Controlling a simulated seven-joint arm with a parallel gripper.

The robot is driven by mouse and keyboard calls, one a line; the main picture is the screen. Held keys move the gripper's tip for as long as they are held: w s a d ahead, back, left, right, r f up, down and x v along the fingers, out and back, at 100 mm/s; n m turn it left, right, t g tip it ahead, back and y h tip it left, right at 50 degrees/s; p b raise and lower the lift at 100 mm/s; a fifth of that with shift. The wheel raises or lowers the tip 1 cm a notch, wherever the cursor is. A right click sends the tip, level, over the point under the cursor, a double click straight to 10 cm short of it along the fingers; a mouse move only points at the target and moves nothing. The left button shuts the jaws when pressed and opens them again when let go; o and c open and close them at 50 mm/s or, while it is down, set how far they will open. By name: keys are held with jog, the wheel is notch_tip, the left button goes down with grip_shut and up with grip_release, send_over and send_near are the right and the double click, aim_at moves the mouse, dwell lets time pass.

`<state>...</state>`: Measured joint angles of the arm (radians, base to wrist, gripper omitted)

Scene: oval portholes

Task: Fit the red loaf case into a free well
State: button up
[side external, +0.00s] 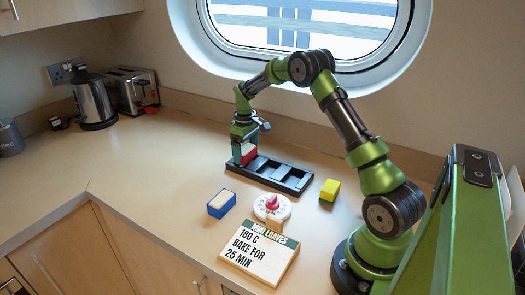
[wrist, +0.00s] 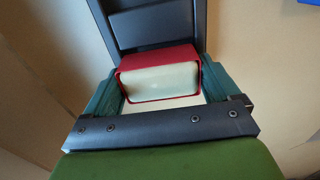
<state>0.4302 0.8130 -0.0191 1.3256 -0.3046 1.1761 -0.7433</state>
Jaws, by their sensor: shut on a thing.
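The red loaf case (side external: 250,157) with its pale filling is between the fingers of my gripper (side external: 242,155). In the wrist view the red loaf case (wrist: 158,75) sits between the two teal fingertips of my gripper (wrist: 160,92), which are shut on its sides. The black tray with wells (side external: 297,179) lies below and to the right of it on the counter. The case is at the left end of the tray. In the wrist view the tray (wrist: 150,25) runs away behind the case. Whether the case touches the well floor is hidden.
A blue loaf case (side external: 221,204) and a yellow block (side external: 329,191) stand apart on the counter. A white dial with a red knob (side external: 272,207) and a recipe sign (side external: 259,252) are in front of the tray. A kettle (side external: 93,100) and toaster (side external: 132,90) stand at the back left.

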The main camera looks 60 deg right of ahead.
jog(key=shift+r, duration=0.35)
dwell(0.3)
jog(key=shift+f, duration=0.85)
dwell(1.2)
jog(key=shift+r, duration=0.85)
dwell(0.4)
jog(key=shift+f, duration=0.85)
dwell(1.2)
jog(key=shift+r, duration=0.6)
jog(key=o, duration=0.8)
jog(key=shift+r, duration=0.1)
